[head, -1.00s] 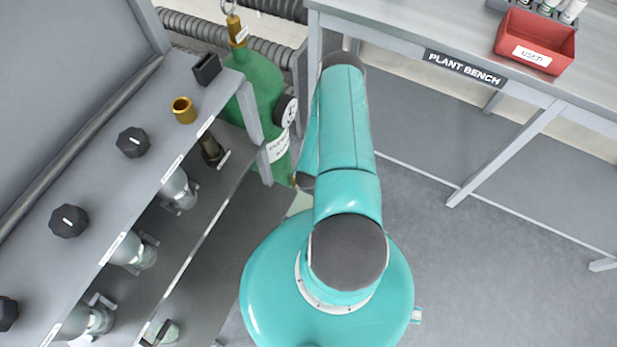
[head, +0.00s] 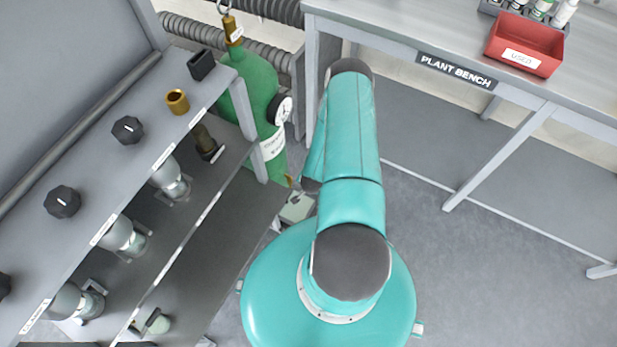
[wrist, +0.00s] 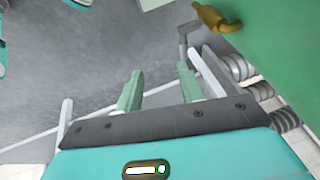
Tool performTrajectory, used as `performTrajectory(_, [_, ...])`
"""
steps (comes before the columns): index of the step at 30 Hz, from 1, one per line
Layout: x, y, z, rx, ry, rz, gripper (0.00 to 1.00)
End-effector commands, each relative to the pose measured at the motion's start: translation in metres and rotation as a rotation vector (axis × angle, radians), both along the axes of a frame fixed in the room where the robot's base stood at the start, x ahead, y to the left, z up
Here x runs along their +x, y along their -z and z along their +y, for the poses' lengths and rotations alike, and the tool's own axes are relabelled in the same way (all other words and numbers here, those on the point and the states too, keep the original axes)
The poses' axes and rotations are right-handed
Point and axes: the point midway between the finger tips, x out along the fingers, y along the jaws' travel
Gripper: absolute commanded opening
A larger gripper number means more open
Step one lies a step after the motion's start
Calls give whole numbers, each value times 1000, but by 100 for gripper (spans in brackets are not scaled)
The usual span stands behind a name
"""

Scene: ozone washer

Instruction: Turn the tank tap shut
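The green tank (head: 262,100) stands between the grey rack and the bench in the head view. It has a round gauge, a pale label and a brass fitting (head: 232,30) on top. A small bit of brass (head: 290,180) shows low on the tank's right side. In the wrist view, a brass elbow that looks like the tap (wrist: 217,18) sticks out of the green tank wall (wrist: 280,40), with a grey lever-like part beside it. My gripper (wrist: 158,85) is open and empty, its two pale green fingers apart, below and left of the brass elbow. My arm hides the gripper in the head view.
The grey rack (head: 90,200) with black knobs, a brass cup and several glass jars fills the left. The plant bench (head: 400,30) with a red bin (head: 524,44) stands at the upper right. Ribbed grey hoses (head: 190,35) run behind the tank. Floor at the right is clear.

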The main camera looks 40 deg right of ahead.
Motion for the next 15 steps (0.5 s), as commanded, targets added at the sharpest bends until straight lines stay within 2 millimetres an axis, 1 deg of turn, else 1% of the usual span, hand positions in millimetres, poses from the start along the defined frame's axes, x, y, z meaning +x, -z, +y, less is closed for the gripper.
performTrajectory(6, [6,-4,-2,29,-4,-1,38])
performTrajectory(15, [9,-7,-4,54,-9,1,38])
